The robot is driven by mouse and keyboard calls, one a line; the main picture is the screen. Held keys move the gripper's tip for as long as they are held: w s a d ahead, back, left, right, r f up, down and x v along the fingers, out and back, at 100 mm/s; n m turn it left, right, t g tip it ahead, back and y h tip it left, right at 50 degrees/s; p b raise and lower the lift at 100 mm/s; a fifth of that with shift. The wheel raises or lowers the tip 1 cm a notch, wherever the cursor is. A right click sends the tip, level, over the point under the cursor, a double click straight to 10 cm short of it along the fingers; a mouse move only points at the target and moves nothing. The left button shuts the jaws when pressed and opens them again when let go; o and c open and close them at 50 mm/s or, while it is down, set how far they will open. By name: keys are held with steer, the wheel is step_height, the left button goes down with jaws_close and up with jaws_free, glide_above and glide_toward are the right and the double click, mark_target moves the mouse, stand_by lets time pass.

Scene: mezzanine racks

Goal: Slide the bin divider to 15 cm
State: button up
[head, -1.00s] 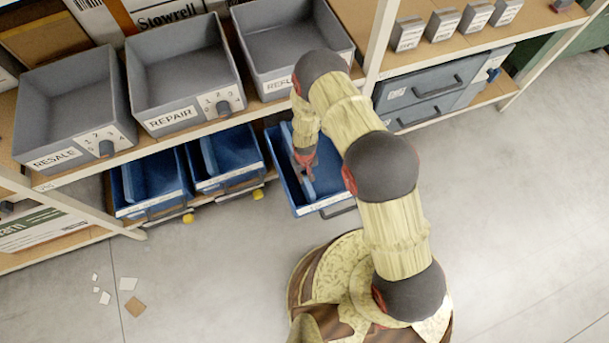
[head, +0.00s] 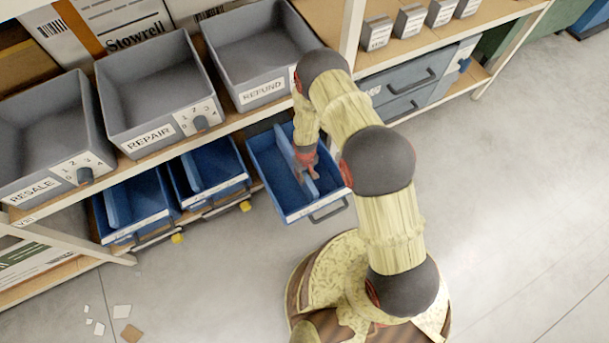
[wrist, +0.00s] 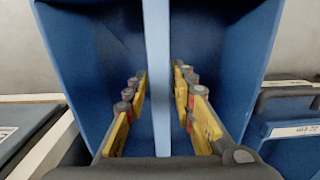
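The blue bin (head: 270,178) is pulled out from under the shelf, with a handle on its front. Its blue divider (head: 281,140) stands upright inside, running from back to front. In the wrist view the divider (wrist: 158,60) passes between the two yellow fingers of my gripper (wrist: 160,75). In the head view my gripper (head: 306,160) reaches down into the bin and hides part of the divider. Any scale on the bin's front strip is too small to read.
Two more blue bins with dividers (head: 135,208) (head: 208,172) sit to the left under the shelf. Grey bins marked RESALE, REPAIR and REFUND (head: 262,55) stand above. A rack post (head: 350,35) rises close behind my arm. The floor in front is mostly clear, with scraps at lower left.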

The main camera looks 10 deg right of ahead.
steer(key=shift+o, duration=1)
step_height(320, 180, up, 12)
stand_by(0.4)
steer(key=shift+s, duration=0.1)
steer(key=s+d+r+g, duration=0.1)
steer(key=s+r+g, duration=0.15)
steer(key=s, duration=0.55)
steer(key=s+d+r+m+t, duration=0.1)
steer(key=s+r, duration=0.3)
steer(key=r, duration=1.3)
steer(key=s+d+r+m+t, duration=0.1)
steer(key=s+d+r+t, duration=0.2)
steer(key=r, duration=1.4)
steer(key=s+d+r+m+t, duration=0.1)
steer(key=s+r+t, duration=0.3)
steer(key=r, duration=1.3)
steer(key=s+d, duration=0.1)
steer(key=s, duration=0.2)
steer(key=shift+d, duration=0.3)
